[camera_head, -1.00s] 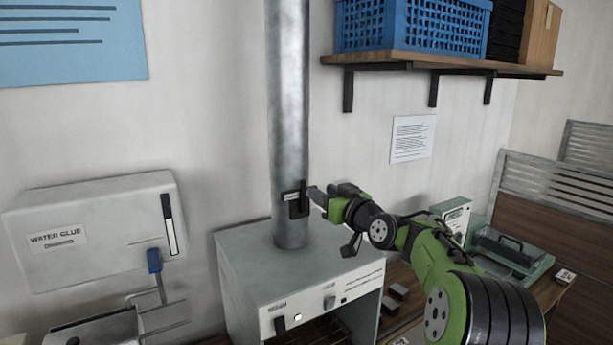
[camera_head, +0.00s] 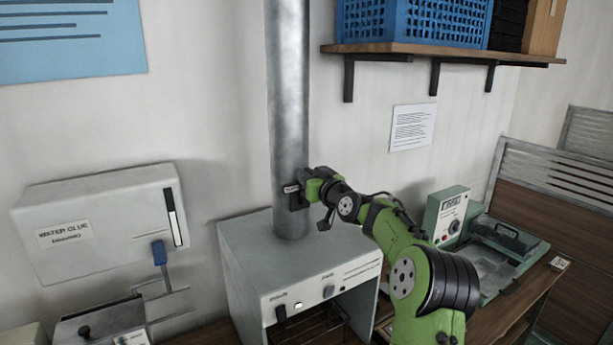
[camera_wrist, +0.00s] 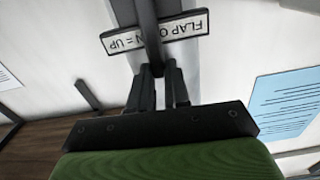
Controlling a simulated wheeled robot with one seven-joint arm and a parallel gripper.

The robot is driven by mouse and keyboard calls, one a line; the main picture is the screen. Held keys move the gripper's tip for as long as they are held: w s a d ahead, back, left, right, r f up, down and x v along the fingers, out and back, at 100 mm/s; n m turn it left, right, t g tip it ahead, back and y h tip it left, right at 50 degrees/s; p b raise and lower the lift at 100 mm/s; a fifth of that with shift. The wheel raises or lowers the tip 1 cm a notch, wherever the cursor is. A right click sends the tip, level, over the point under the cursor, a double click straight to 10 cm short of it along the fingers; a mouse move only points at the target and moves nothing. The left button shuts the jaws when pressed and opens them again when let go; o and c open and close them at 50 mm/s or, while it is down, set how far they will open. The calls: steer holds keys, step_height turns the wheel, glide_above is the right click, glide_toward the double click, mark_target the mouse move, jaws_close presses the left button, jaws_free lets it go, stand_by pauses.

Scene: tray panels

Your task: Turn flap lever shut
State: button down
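The flap lever is a dark bar (camera_wrist: 148,32) on the grey metal duct (camera_head: 288,110). It crosses a plate (camera_wrist: 181,30) that appears upside down in the wrist view and is partly covered by the bar; it reads roughly "FLAP OPEN = UP". My gripper (camera_wrist: 160,75) is at the lever, its two dark fingers close together around or just beside the bar's near end. Whether they press on the bar is not clear. In the head view my gripper (camera_head: 306,186) reaches the duct from the right and hides most of the lever.
A grey cabinet (camera_head: 260,262) with small switches stands under the duct. A water glue dispenser (camera_head: 110,215) hangs at left. A shelf (camera_head: 440,52) with a blue crate (camera_head: 415,22) is above right. A green-grey machine (camera_head: 505,250) sits on the bench at right.

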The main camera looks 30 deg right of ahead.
steer(key=shift+d, duration=0.1)
steer(key=d+m, duration=0.2)
steer(key=m, duration=0.1)
steer(key=shift+f, duration=0.2)
steer(key=c, duration=1.1)
jaws_free()
steer(key=shift+s, duration=0.1)
